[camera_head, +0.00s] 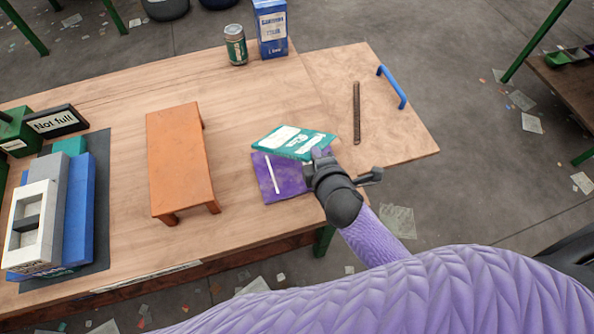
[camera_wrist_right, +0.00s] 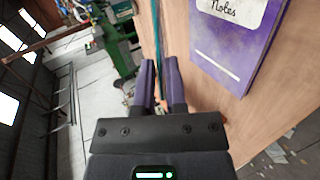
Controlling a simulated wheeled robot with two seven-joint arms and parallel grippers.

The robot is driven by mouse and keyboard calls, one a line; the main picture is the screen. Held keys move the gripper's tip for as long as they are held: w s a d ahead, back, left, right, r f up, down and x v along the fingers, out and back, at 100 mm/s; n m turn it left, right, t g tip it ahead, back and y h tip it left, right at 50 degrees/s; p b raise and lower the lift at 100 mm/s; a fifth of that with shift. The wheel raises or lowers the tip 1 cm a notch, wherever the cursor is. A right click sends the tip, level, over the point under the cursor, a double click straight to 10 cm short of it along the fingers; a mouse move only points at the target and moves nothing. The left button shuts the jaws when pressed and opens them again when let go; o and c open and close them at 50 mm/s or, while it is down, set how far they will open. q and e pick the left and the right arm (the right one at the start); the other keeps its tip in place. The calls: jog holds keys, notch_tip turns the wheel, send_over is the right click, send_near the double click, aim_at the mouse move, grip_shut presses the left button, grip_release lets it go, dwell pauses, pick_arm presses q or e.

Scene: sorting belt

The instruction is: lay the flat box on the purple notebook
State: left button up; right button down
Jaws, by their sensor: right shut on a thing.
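The flat box (camera_head: 293,142) is teal with white patches. My right gripper (camera_head: 318,158) is shut on its near right edge. The purple notebook (camera_head: 268,186) lies on the wooden table, partly hidden by the box and my gripper in the head view. In the right wrist view, the box (camera_wrist_right: 157,35) shows as a thin teal edge between the fingers of my right gripper (camera_wrist_right: 161,75). There the notebook (camera_wrist_right: 235,45), with a white "Notes" label, is to the right, with a visible gap from the box. My left gripper is in neither view.
An orange stand (camera_head: 180,158) is left of the notebook. A dark brown bar (camera_head: 356,112) and a blue handle (camera_head: 392,87) are to the right. A can (camera_head: 236,45) and blue carton (camera_head: 271,28) stand at the back. Stacked blocks (camera_head: 75,215) and a "Not full" sign (camera_head: 54,122) are left.

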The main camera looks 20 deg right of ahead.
notch_tip(320, 180, down, 4)
jog(key=shift+r+b, duration=0.1)
jog(key=shift+b, duration=0.85)
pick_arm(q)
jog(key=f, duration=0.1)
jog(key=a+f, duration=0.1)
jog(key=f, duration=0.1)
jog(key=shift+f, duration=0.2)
pick_arm(e)
jog(key=c, duration=0.8)
grip_release()
jog(key=shift+c, duration=0.2)
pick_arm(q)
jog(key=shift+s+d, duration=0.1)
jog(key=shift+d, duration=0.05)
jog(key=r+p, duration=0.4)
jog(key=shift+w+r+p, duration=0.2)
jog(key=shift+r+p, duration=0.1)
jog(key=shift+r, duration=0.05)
pick_arm(e)
jog(key=v, duration=0.8)
